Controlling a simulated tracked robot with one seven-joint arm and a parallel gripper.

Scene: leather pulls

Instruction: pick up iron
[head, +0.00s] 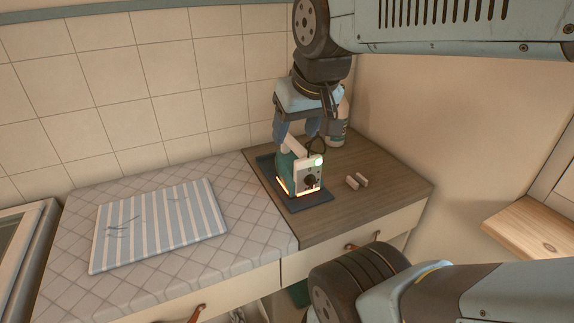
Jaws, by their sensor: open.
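The iron (306,178) stands on a dark flat tray (314,199) on the wooden counter in the head view. It has a pale front face with a dark knob, a lit green light, a green side and an orange glow along its lower edges. A pale handle part (294,145) shows at its top. My gripper (297,138) is open and points down at the top of the iron, with fingers close to the handle part. I cannot tell whether they touch it.
A bottle (339,123) stands behind my gripper near the wall corner. A striped cloth (158,224) covers part of the tiled counter at left. A wooden ledge (535,229) juts out at right.

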